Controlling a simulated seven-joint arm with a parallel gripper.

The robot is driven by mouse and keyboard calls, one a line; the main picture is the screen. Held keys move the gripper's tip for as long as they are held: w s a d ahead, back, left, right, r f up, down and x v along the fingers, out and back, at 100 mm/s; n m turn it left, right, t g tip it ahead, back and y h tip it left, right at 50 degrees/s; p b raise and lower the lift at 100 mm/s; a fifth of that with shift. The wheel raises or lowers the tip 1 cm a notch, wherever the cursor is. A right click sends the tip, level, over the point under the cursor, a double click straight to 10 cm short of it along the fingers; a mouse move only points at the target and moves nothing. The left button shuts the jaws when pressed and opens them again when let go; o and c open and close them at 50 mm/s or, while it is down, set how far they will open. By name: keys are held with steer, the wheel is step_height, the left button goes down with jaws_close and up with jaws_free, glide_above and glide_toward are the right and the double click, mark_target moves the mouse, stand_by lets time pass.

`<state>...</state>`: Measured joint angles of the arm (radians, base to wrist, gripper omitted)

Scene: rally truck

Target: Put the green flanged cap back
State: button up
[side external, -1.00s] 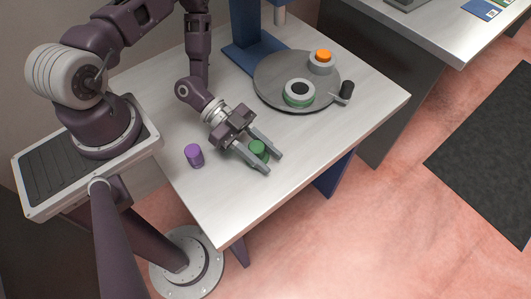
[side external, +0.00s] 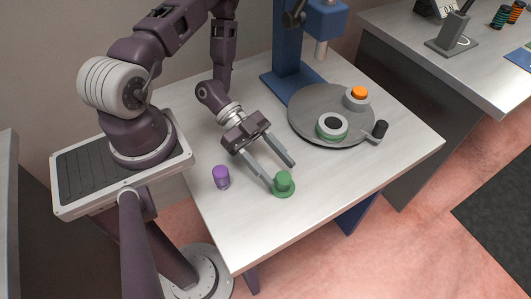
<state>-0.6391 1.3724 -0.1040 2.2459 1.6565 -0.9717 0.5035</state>
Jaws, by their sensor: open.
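The green flanged cap (side external: 283,186) stands upright on the table near its front edge, flange down. My gripper (side external: 281,174) is open, its two fingers apart and pointing towards the cap. The cap is just past the fingertips, close to the left fingertip; I cannot tell whether they touch. On the round grey plate (side external: 305,103), a pale ring-shaped holder with a green band (side external: 332,127) shows an empty dark opening. An orange cap (side external: 359,92) sits in another pale holder on the same plate.
A purple cap (side external: 221,176) stands on the table, left of my gripper. A crank with a black knob (side external: 380,130) sticks out from the plate's right side. A blue press-like stand (side external: 288,60) rises behind the plate. The table's front right is clear.

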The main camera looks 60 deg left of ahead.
steer(key=v, duration=0.5)
steer(key=shift+a+r, duration=0.1)
steer(key=shift+a, duration=0.4)
steer(key=w+a+y, duration=0.4)
steer(key=w+y, duration=0.1)
steer(key=shift+w+a+t, duration=0.3)
steer(key=shift+w, duration=0.05)
steer(key=w+a+r+n+t+y, duration=0.2)
steer(key=w+a+r+n+y, duration=0.1)
steer(key=w+a+r+y, duration=0.35)
step_height(320, 180, up, 13)
steer(key=s+a+n+y, duration=0.1)
steer(key=s+n+y, duration=0.1)
steer(key=n+y, duration=0.3)
steer(key=s+d+r+n+h, duration=0.1)
steer(key=s+d+r+n, duration=0.2)
steer(key=s+d, duration=0.3)
steer(key=s+d+r+n+h, duration=0.2)
steer(key=s+d+r+n, duration=0.2)
steer(key=s, duration=0.7)
steer(key=shift+s+d+r, duration=0.35)
steer(key=shift+d+r, duration=0.15)
steer(key=shift+d, duration=0.55)
